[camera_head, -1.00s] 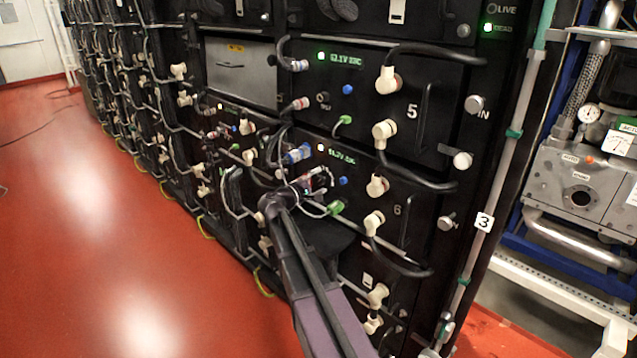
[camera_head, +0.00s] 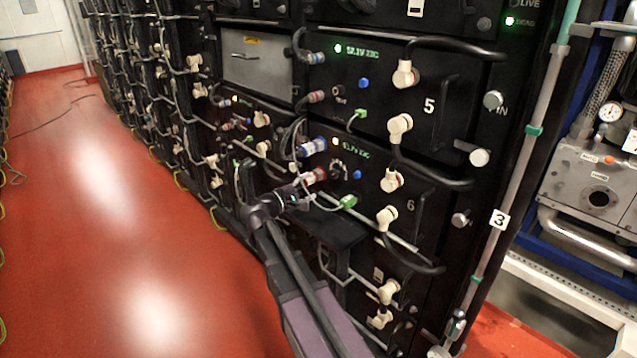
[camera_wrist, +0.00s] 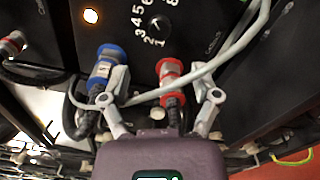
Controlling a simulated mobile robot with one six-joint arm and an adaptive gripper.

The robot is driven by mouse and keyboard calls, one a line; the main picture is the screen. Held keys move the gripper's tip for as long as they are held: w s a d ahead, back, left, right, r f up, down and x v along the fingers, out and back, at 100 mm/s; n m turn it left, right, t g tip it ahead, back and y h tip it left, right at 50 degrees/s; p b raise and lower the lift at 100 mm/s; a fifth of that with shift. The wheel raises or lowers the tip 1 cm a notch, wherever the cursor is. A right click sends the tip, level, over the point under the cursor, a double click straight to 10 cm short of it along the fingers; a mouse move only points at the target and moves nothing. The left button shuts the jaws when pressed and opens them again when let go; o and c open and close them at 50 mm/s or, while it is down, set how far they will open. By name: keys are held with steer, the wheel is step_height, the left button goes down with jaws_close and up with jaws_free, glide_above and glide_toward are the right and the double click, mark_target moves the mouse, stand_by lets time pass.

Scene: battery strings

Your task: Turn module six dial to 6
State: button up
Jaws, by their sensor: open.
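Module six is the black panel marked 6 (camera_head: 410,205), below module five. Its dial (camera_head: 338,170) is a small black knob left of a blue button, partly crowded by my gripper in the head view. In the wrist view the dial (camera_wrist: 158,25) is at top centre, ringed by white numbers; its setting is too small to tell. My gripper (camera_wrist: 162,92) is open, its fingers below the dial and apart from it. A blue connector (camera_wrist: 104,65) and a red connector (camera_wrist: 171,70) lie between or beside the fingers. My gripper (camera_head: 299,192) also shows at the panel's left.
A grey cable (camera_wrist: 200,75) crosses the wrist view below the dial, near the fingers. A green plug (camera_head: 348,202) and cream connectors (camera_head: 390,181) stick out of module six. Module five (camera_head: 428,105) is above. Red floor (camera_head: 130,220) at left is clear.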

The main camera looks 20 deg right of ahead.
steer(key=shift+v, duration=1)
steer(key=s+a+f+m+g+y, duration=0.1)
steer(key=s+f+m+g+y, duration=0.35)
steer(key=s+f+y, duration=0.55)
steer(key=s+a+f+m+g+y, duration=0.25)
steer(key=s+a+f+y, duration=0.5)
steer(key=s+a, duration=0.4)
step_height(320, 180, up, 29)
steer(key=p, duration=2.9)
steer(key=shift+d+f+m+t+p, duration=0.2)
steer(key=shift+d+m+t+p, duration=0.15)
steer(key=shift+m+t, duration=0.05)
